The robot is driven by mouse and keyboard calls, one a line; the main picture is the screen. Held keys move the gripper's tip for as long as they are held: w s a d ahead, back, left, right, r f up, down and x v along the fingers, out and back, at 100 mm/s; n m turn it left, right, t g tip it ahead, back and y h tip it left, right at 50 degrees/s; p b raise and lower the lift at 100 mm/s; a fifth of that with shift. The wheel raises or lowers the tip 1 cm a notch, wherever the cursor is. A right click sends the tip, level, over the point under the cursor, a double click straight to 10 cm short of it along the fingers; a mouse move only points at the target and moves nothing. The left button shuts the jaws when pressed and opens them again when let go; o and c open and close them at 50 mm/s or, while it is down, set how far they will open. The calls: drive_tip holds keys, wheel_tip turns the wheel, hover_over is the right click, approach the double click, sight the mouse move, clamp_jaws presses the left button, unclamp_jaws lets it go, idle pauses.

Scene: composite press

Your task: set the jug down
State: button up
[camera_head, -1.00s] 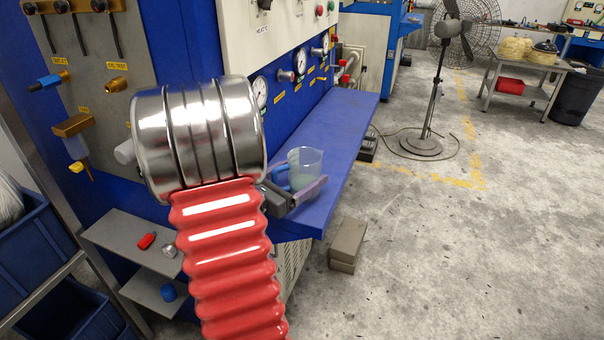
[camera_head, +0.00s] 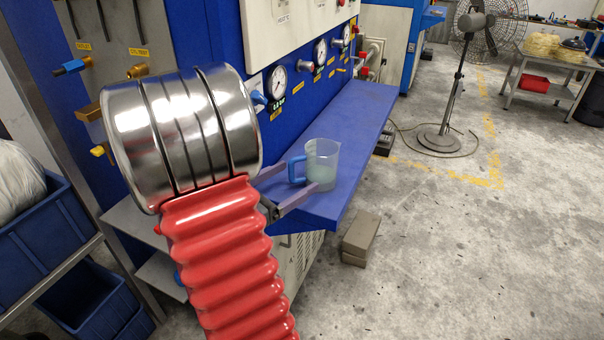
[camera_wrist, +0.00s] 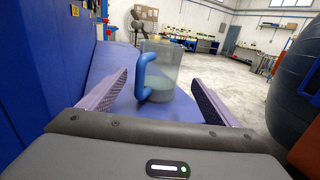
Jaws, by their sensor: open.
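The jug (camera_head: 322,163) is clear with a blue handle and holds some pale liquid. It stands upright on the blue shelf (camera_head: 347,135) of the press, near its front end. In the wrist view the jug (camera_wrist: 163,72) stands ahead, its blue handle toward me. My gripper (camera_head: 290,187) is open, one finger on each side of the handle in the head view. In the wrist view my gripper (camera_wrist: 160,90) has its fingers spread wide, apart from the jug and its handle. My own red and silver arm hides part of the press and shelf.
The press panel with gauges (camera_head: 278,82) rises behind the shelf. Blue crates (camera_head: 45,225) stand at the left. Grey-brown blocks (camera_head: 360,238) lie on the floor below the shelf. A standing fan (camera_head: 445,100) is farther off. The shelf beyond the jug is clear.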

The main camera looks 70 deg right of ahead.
drive_tip(key=shift+v, duration=1.25)
drive_tip(key=w+a+f+m+t+y, duration=0.1)
drive_tip(key=w+a+m+t+y, duration=0.15)
drive_tip(key=a, duration=0.55)
drive_tip(key=w+a+f+m+t+y, duration=0.15)
drive_tip(key=a+m+y, duration=0.25)
drive_tip(key=a, duration=0.4)
drive_tip(key=w+a+m+t+y, duration=0.2)
drive_tip(key=a+m+t+y, duration=0.1)
drive_tip(key=a, duration=0.5)
drive_tip(key=w+a+r+m+t+y, duration=0.1)
drive_tip(key=w+a+r+t+y, duration=0.1)
drive_tip(key=a, duration=0.7)
drive_tip(key=w+a+r+m+t+y, duration=0.2)
drive_tip(key=a+r+t+y, duration=0.1)
drive_tip(key=a, duration=0.7)
drive_tip(key=shift+w+r+t+y, duration=0.4)
drive_tip(key=shift+t+y, duration=0.25)
drive_tip(key=shift+t, duration=0.35)
drive_tip(key=shift+f, duration=0.1)
